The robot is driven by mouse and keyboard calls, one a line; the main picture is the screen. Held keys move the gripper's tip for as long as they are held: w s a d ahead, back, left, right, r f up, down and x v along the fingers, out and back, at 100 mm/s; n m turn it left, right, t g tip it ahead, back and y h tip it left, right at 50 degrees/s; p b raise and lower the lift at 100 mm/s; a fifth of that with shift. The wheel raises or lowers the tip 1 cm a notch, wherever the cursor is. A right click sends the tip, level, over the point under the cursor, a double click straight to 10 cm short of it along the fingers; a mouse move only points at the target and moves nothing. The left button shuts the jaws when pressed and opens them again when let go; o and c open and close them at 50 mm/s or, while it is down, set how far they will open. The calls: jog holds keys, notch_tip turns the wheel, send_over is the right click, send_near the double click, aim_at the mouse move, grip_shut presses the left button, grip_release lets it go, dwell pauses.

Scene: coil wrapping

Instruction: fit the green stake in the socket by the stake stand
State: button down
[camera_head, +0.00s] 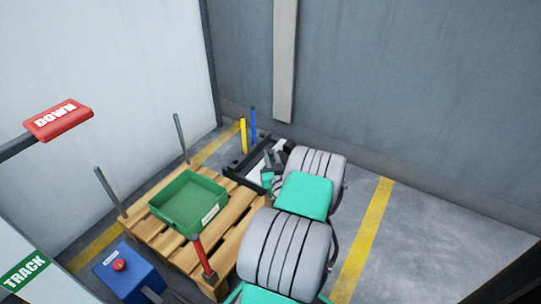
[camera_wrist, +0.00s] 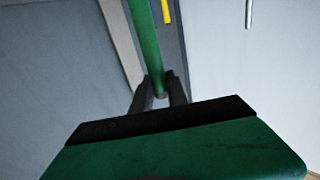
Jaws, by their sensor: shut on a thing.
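In the wrist view, my gripper (camera_wrist: 160,88) is shut on the green stake (camera_wrist: 146,40), holding it near one end; the stake runs up out of the picture. In the head view my gripper (camera_head: 268,158) is beside the dark stake stand (camera_head: 238,172), beyond the pallet. I cannot make out the green stake there. A yellow stake (camera_head: 243,134) and a blue stake (camera_head: 253,124) stand upright at the stand's far end. The yellow stake (camera_wrist: 166,12) also shows beside the green one in the wrist view. I cannot identify the socket by the stand.
A wooden pallet (camera_head: 152,238) carries a green tray (camera_head: 187,203). Grey posts (camera_head: 110,192) (camera_head: 181,138) stand at its far side and a red stake (camera_head: 203,257) at its near corner. A blue button box (camera_head: 128,277) is in front. Walls close off the back; floor is clear at right.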

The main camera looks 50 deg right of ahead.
jog(key=shift+f, duration=0.5)
jog(key=c, duration=1.2)
grip_release()
jog(key=shift+c, duration=0.2)
jog(key=p+v, duration=0.1)
jog(key=v, duration=0.7)
jog(key=shift+a, duration=0.1)
